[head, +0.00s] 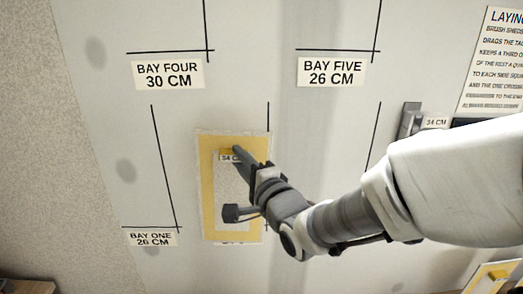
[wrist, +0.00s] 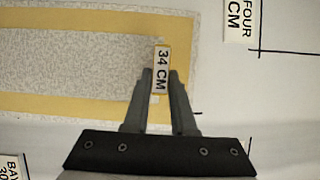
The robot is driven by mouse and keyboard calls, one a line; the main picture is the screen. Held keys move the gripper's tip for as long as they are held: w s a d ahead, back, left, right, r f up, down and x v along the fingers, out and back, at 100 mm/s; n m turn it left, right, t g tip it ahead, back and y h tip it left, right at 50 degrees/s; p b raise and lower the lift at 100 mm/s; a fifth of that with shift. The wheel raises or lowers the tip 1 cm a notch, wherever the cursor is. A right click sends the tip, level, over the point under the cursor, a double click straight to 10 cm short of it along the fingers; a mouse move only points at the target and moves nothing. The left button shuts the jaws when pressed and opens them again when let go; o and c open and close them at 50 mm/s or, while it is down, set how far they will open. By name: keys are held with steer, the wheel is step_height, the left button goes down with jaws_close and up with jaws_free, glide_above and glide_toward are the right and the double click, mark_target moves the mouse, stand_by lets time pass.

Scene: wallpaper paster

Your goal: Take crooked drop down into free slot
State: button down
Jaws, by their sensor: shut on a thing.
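The wallpaper drop (head: 208,190) is a speckled grey panel with a yellow border, against the wall between the bay one label and the bay five lines. In the head view it looks close to upright. A 34 cm tag sits at its top edge and shows in the wrist view (wrist: 161,70). My gripper (head: 239,154) is at that top edge, shut on the drop at the tag. In the wrist view the fingers (wrist: 158,85) stand on either side of the tag. My arm hides the drop's lower right part and the label below it.
Labels for bay four (head: 168,75), bay five (head: 331,72) and bay one (head: 152,239) are on the wall with black corner lines. A grey bracket with another 34 cm tag (head: 435,122) is at right. Another yellow-edged piece (head: 492,277) lies at lower right.

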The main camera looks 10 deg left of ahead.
steer(key=s, duration=0.2)
steer(key=s+d, duration=0.1)
steer(key=s, duration=0.2)
steer(key=shift+s+d, duration=0.2)
steer(key=shift+s, duration=0.1)
stand_by(0.6)
